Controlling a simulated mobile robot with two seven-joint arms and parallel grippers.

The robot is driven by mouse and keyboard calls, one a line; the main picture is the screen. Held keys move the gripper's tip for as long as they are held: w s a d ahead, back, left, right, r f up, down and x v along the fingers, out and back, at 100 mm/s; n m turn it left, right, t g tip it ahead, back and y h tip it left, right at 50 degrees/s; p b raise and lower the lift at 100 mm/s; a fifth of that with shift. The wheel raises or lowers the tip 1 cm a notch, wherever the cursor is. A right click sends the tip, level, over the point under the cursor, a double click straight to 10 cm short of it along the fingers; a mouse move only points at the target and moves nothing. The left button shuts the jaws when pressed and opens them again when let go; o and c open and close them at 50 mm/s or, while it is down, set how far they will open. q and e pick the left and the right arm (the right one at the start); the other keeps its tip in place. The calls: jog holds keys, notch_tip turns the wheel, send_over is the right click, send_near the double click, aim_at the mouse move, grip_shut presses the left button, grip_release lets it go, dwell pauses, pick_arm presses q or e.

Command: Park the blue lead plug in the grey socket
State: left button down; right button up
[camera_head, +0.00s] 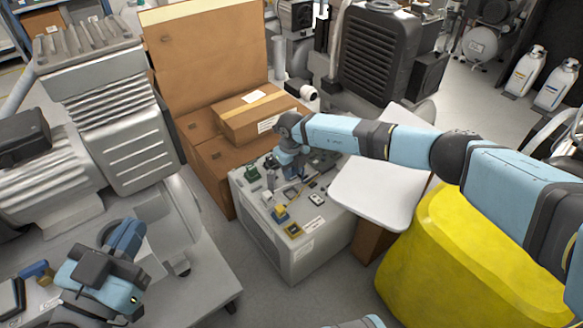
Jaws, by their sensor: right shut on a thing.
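A light grey control box (290,250) stands in the middle, its top holding several small sockets and connectors. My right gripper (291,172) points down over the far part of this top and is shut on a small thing. That thing is mostly hidden; it looks like the blue lead plug, but its detail is too small to be sure. A small grey socket-like part (267,198) sits on the near left of the top; I cannot tell if it is the grey socket. My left gripper (100,275) is at the lower left, away from the box, its fingers not clear.
A green connector (251,173) and a blue-and-yellow one (280,214) are on the box top. Cardboard boxes (205,55) stand behind left. A large grey compressor (125,120) is at left.

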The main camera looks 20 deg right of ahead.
send_over(292, 194)
jog(key=shift+s+a+f, duration=0.1)
jog(key=shift+f, duration=3.25)
jog(key=shift+f, duration=0.45)
jog(key=shift+f, duration=0.3)
jog(key=shift+f, duration=0.2)
jog(key=o, duration=1.3)
